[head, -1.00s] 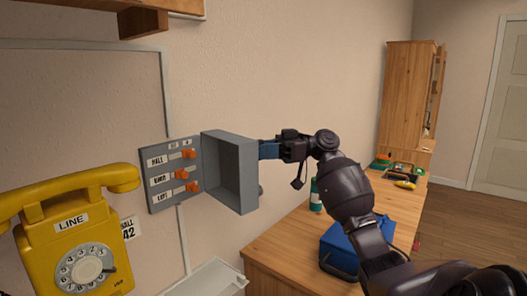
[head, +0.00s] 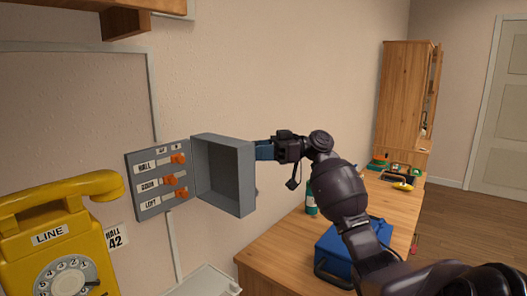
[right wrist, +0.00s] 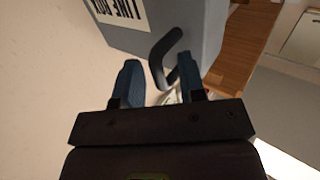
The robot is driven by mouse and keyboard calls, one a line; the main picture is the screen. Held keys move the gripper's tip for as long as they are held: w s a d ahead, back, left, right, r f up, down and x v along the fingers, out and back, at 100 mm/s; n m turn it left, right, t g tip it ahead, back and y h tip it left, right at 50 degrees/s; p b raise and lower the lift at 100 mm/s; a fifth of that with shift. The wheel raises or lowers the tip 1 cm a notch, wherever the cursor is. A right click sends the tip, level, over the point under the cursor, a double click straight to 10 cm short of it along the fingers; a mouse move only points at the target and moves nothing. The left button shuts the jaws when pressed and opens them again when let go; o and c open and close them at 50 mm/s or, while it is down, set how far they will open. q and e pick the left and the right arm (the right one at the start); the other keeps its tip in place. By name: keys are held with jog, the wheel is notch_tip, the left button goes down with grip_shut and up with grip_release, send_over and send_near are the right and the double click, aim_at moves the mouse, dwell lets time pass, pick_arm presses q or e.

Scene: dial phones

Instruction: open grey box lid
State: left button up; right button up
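The grey box has a back panel (head: 160,180) on the wall with several orange switches beside white labels. Its deep grey lid (head: 226,172) is hinged at the panel's right edge and stands swung open, its hollow inside facing me. In the right wrist view the lid's outer face (right wrist: 195,25) carries a white label, and a dark bent handle (right wrist: 165,55) sticks out from it. My right gripper (head: 262,150) is behind the lid's right edge. In the right wrist view its blue fingers (right wrist: 160,82) are apart, with the handle's end between them. My left gripper is not in view.
A yellow dial phone (head: 60,240) hangs at the left. A wooden counter (head: 275,255) stands below right, with a blue case (head: 340,250) and a green bottle (head: 311,200). A pale open tray or lid (head: 208,282) is low in front of the wall.

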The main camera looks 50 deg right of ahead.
jog(key=shift+o, duration=0.2)
jog(key=shift+w+a+r, duration=0.2)
jog(key=shift+a, duration=0.05)
jog(key=v, duration=1.1)
jog(key=shift+f, duration=0.15)
jog(key=shift+d, duration=0.1)
